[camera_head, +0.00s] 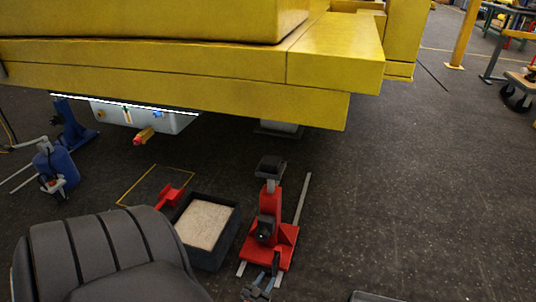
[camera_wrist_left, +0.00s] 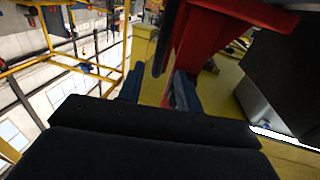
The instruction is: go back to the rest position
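My left gripper (camera_head: 262,277) is at the bottom centre of the head view, just in front of a red jack-like stand (camera_head: 272,215) with a black top pad. In the left wrist view my left gripper (camera_wrist_left: 158,88) shows two blue-grey fingers apart, with a gap between them. The red stand (camera_wrist_left: 205,35) rises close beyond the fingers there, with a dark curved part near the gap. I see no grip on it. My right gripper is not in view.
A large yellow boom (camera_head: 180,75) spans the top. A black box with a beige filling (camera_head: 205,222) stands left of the red stand. A blue device (camera_head: 55,165) is at the far left, and a white unit (camera_head: 165,120) sits under the boom.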

